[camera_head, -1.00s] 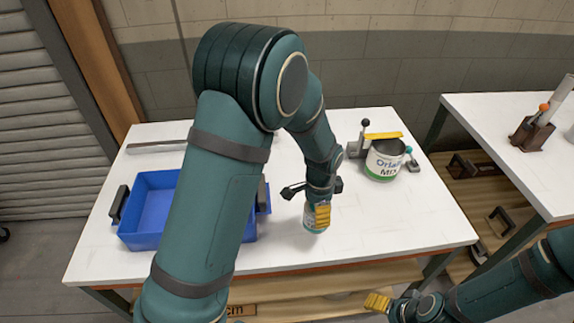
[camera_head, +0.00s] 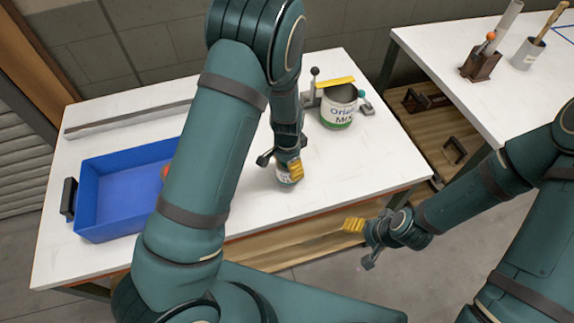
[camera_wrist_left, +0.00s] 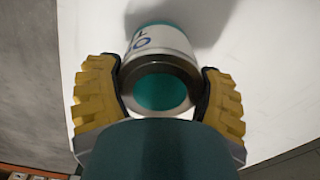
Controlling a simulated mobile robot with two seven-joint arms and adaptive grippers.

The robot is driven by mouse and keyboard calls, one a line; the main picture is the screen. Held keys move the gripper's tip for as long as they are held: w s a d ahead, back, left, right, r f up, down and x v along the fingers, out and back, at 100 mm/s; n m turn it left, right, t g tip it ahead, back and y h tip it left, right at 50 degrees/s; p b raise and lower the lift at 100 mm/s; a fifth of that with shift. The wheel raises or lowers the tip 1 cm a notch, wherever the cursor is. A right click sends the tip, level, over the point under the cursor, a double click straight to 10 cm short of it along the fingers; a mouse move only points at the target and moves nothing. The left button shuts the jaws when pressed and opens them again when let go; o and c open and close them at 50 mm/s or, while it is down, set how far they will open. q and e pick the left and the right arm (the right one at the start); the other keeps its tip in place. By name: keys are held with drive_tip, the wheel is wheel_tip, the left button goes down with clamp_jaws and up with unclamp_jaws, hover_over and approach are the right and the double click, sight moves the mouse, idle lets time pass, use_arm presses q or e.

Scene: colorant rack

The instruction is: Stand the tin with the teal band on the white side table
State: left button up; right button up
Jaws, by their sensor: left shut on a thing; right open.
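My left gripper (camera_head: 287,168) is shut on the small tin (camera_head: 283,175), mostly hidden by the fingers in the head view. In the left wrist view the tin (camera_wrist_left: 163,88) sits between both yellow fingers, with a teal top inside a grey rim, a white lettered side and teal at its far end. It is over the near white table (camera_head: 385,168); whether it touches the top I cannot tell. A second white table (camera_head: 430,55) stands at the right; which is the side table is unclear. My right gripper (camera_head: 362,241) is open and empty, in front of the near table.
A blue tray (camera_head: 110,195) with a red thing partly hidden is at the left. A large labelled can (camera_head: 338,112) stands at the back right beside small tools. The second table holds a brown holder (camera_head: 480,65) and a grey cup (camera_head: 527,53). The near table's right front is clear.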

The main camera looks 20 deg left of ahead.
use_arm(q)
drive_tip(key=shift+f, duration=0.4)
drive_tip(key=shift+f, duration=0.1)
drive_tip(key=o, duration=1.2)
